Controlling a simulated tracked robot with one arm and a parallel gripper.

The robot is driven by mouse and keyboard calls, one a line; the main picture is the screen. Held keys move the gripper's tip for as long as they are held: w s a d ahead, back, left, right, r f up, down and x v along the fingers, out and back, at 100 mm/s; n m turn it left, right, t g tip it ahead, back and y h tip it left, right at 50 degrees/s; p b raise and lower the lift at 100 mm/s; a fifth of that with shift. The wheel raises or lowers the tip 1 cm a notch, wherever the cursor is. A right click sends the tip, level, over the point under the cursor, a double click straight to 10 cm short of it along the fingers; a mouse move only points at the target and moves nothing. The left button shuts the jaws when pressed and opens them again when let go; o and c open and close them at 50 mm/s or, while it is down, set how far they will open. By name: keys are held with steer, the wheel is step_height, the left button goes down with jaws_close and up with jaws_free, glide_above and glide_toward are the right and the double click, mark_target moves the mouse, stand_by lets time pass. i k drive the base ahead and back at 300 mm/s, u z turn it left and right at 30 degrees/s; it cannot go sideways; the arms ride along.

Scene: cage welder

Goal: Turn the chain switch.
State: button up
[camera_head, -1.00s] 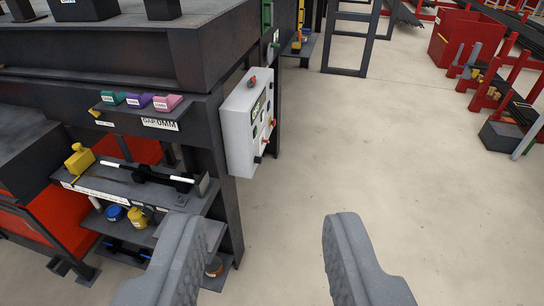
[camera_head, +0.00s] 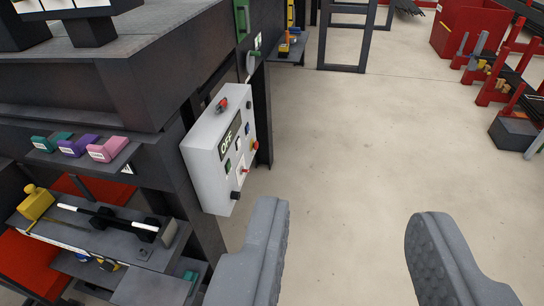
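A light grey control box (camera_head: 207,154) is mounted on the dark machine frame, left of centre. Its face carries a dark display reading "OFF" (camera_head: 229,140), a red knob (camera_head: 222,104) on top, and several small buttons and knobs, including a black knob (camera_head: 236,194) at the lower edge. The labels on these controls are too small to read, so I cannot tell which one is the chain switch. My gripper (camera_head: 345,218) is open and empty, with its two grey fingers wide apart. It is in front of the box and to its right, apart from it.
Shelves (camera_head: 100,233) at the left hold coloured blocks, a yellow object (camera_head: 35,203) and a black-and-white bar. A red bin (camera_head: 460,32) and red racks stand at the far right. The concrete floor (camera_head: 340,130) in the middle is clear.

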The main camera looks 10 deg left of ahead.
mark_target(243, 170)
steer(key=u, duration=0.1)
steer(key=i, duration=1)
steer(key=u, duration=0.4)
